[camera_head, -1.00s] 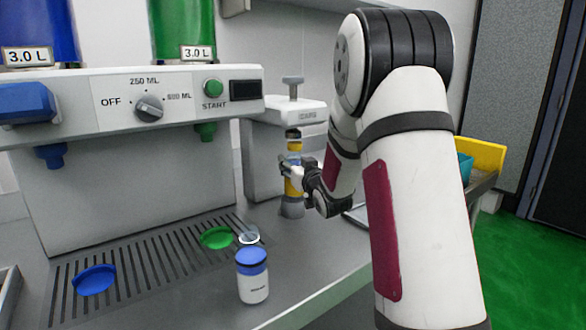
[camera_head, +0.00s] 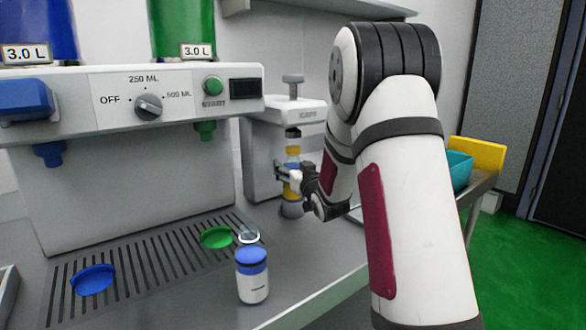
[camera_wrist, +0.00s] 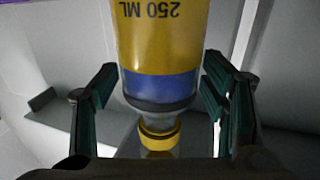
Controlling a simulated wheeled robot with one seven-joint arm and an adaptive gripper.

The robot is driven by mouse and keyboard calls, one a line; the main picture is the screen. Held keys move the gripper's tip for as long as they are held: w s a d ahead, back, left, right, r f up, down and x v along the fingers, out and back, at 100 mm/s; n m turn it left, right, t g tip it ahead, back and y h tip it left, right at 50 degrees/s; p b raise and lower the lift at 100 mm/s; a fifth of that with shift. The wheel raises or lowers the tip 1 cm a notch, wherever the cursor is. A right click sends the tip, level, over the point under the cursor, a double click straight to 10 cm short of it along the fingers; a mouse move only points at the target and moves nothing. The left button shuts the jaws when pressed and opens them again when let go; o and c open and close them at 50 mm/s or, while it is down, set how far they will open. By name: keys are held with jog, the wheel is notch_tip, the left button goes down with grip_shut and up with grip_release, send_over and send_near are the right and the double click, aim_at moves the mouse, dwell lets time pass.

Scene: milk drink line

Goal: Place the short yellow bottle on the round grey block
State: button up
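The short yellow bottle (camera_head: 294,187) stands upright on the round grey block (camera_head: 292,209), under the head of the capping machine. In the wrist view the bottle (camera_wrist: 160,40) looks upside down, with a yellow "250 ML" label, a blue band and a yellow top. My gripper (camera_head: 286,174) is around the bottle at its upper part. Its fingers are spread on both sides, with narrow gaps showing in the wrist view, so it looks open. The join between bottle and block is small in the head view.
The capping machine (camera_head: 262,155) stands close behind the bottle. A teal bin (camera_head: 459,170) is at right.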

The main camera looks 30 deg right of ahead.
jog(key=shift+r, duration=0.1)
jog(key=shift+r, duration=0.15)
jog(key=s+a+n+g+y, duration=0.1)
jog(key=s+a+g, duration=0.4)
jog(key=s+a, duration=0.4)
jog(key=s+a+f+n+g+y, duration=0.1)
jog(key=s+a+g, duration=0.4)
jog(key=s, duration=1.8)
jog(key=s+a+f+g+y, duration=0.1)
jog(key=s+a+g, duration=0.5)
jog(key=s+a, duration=0.7)
jog(key=s+y, duration=0.1)
jog(key=s, duration=0.3)
jog(key=shift+a+n+p, duration=0.25)
jog(key=shift+n+p, duration=0.15)
jog(key=shift+f, duration=0.1)
